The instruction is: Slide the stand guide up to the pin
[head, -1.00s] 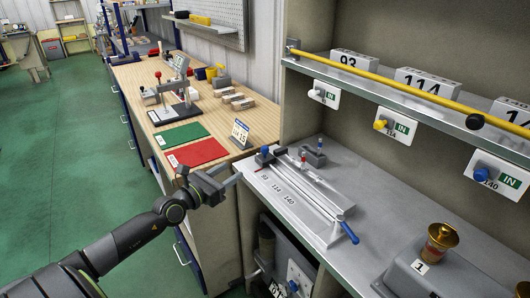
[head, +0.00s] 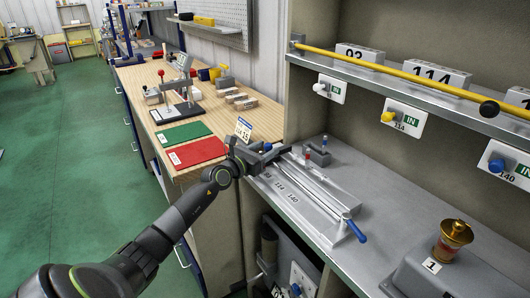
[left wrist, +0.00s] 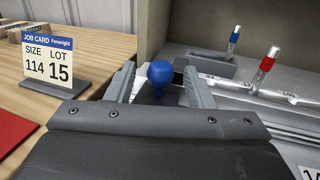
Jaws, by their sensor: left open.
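The metal fixture (head: 310,200) lies on the steel bench, with size marks along its plate. A blue ball knob (left wrist: 160,74) stands at its far left end in the left wrist view. I cannot tell the stand guide's full shape. A red-topped pin (head: 308,153) stands at the fixture's far end and shows in the left wrist view (left wrist: 265,67). A blue-topped pin (left wrist: 235,38) stands in a grey block behind it. My left gripper (head: 279,150) is open, its fingers on either side of the knob. My right gripper is out of view.
A job card (left wrist: 49,62) reads size 114, lot 15. A blue handle (head: 356,231) sticks out at the fixture's near end. A shelf with a yellow bar (head: 400,82) is above. A brass cup (head: 455,235) stands at the right. Bench between cup and fixture is clear.

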